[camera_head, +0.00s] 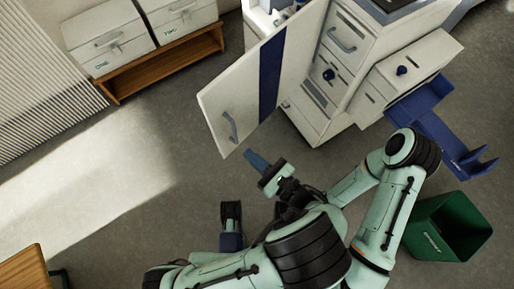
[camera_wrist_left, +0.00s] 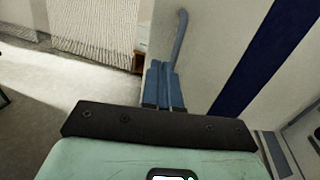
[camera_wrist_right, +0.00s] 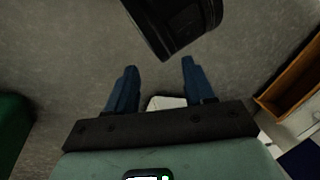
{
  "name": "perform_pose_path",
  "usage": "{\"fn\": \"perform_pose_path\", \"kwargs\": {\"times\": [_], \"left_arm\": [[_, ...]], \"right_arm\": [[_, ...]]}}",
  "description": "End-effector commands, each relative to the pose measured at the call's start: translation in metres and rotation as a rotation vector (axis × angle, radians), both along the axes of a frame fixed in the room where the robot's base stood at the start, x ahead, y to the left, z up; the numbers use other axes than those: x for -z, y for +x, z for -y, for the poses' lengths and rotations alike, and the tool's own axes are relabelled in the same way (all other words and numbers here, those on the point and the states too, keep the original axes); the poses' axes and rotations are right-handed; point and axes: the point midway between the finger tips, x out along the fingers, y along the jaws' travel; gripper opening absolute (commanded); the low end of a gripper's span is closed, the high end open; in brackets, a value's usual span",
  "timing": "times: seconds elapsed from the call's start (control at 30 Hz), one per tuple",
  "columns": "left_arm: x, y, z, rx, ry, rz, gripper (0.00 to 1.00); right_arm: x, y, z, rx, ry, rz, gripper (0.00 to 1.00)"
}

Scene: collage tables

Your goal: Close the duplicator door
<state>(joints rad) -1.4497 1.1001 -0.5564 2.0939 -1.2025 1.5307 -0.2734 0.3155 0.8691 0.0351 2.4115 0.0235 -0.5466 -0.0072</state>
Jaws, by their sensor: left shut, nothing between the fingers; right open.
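The duplicator (camera_head: 345,45) is a white cabinet at the upper middle of the head view. Its door (camera_head: 245,95), a white panel with a dark blue stripe, stands swung open to the left. A grey handle (camera_head: 230,127) is near its free edge. My left gripper (camera_head: 255,160) is shut and empty, just below the door's free edge. In the left wrist view its blue fingers (camera_wrist_left: 163,85) appear beside the handle (camera_wrist_left: 181,40); I cannot tell if they touch. My right gripper (camera_wrist_right: 160,85) is open and empty above the floor in its own wrist view.
White boxes (camera_head: 102,38) on a wooden shelf (camera_head: 170,62) stand at upper left. A blue tray (camera_head: 440,130) juts from the machine's right side. A green bin (camera_head: 425,232) stands at lower right. Floor left of the door is clear.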

Motion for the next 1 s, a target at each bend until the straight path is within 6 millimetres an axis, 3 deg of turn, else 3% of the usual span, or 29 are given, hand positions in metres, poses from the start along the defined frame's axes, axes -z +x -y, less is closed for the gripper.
{"fn": "perform_pose_path", "kwargs": {"times": [0.2, 0.43, 1.0], "left_arm": [[0.002, 0.031, -0.038, -0.007, -0.001, -0.002, 0.0], [0.002, 0.055, -0.065, -0.004, -0.001, -0.003, 0.0], [0.001, 0.064, -0.075, -0.003, -0.001, -0.003, 0.0]], "right_arm": [[0.012, 0.014, 0.007, 0.016, -0.018, 0.036, 0.53], [0.021, 0.027, 0.014, 0.03, -0.035, 0.07, 0.53], [0.023, 0.033, 0.017, 0.036, -0.043, 0.087, 0.53]]}}
